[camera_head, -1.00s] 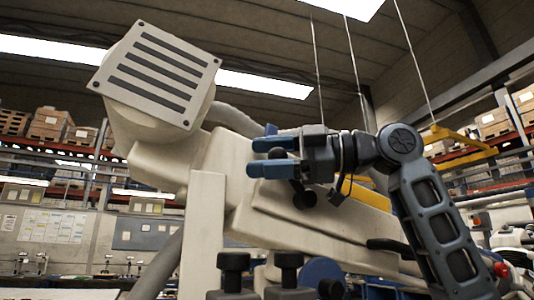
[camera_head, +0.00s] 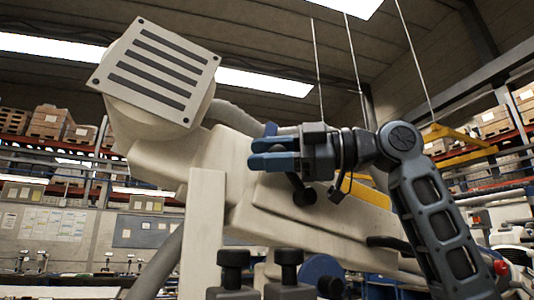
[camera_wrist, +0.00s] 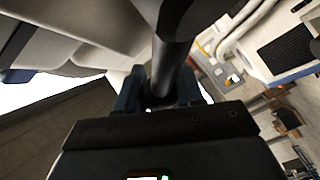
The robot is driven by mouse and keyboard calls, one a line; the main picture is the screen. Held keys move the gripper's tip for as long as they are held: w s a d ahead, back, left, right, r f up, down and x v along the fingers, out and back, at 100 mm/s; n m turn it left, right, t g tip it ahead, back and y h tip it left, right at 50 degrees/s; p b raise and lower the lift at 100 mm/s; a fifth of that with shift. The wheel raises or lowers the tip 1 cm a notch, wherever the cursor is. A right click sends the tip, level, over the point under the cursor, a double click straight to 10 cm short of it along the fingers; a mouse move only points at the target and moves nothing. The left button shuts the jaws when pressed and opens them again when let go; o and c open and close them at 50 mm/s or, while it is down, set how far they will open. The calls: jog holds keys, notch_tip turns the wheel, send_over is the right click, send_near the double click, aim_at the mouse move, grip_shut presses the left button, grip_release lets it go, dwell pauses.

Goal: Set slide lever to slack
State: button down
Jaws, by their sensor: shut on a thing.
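In the wrist view, a dark round bar (camera_wrist: 172,55), which looks like the slide lever, runs from the top edge down between the fingers (camera_wrist: 160,92). The gripper is shut on it. In the head view the gripped part is hidden by the fingers. The lever's slack mark is not visible.
Black knobs (camera_head: 289,262) stand on the beige base below the gripper. A dark knob (camera_head: 305,195) sits on the arm just under the gripper. A yellow part (camera_head: 365,190) is right behind my wrist. Shelves with boxes (camera_head: 48,122) are far back.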

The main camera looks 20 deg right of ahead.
jog(key=shift+d, duration=0.1)
jog(key=d+r+m+t+y+b, duration=0.1)
jog(key=d+m+t+y+b, duration=0.1)
jog(key=b, duration=0.1)
jog(key=shift+r, duration=0.4)
jog(key=d+m+t+b, duration=0.1)
jog(key=d+r+m+t+y+b, duration=0.1)
jog(key=shift+d+m, duration=0.15)
jog(key=shift+m, duration=0.15)
jog(key=d+m+t, duration=0.1)
jog(key=d+m+t+b, duration=0.1)
jog(key=m+t, duration=0.1)
jog(key=shift+d+r, duration=0.15)
jog(key=shift+r, duration=0.25)
jog(key=shift+d+r+m+t+h+b, duration=0.1)
jog(key=shift+d+m+t+h+b, duration=0.5)
jog(key=shift+m+t, duration=0.65)
jog(key=shift+d+r+m+t+h+b, duration=0.1)
jog(key=shift+d+m+t+h+b, duration=0.15)
jog(key=shift+d+m+t, duration=0.75)
jog(key=shift+a+m+t, duration=0.15)
jog(key=shift+m+t, duration=0.1)
jog(key=shift+m, duration=0.1)
jog(key=c, duration=0.7)
grip_release()
jog(key=shift+c, duration=0.2)
jog(key=shift+f, duration=0.2)
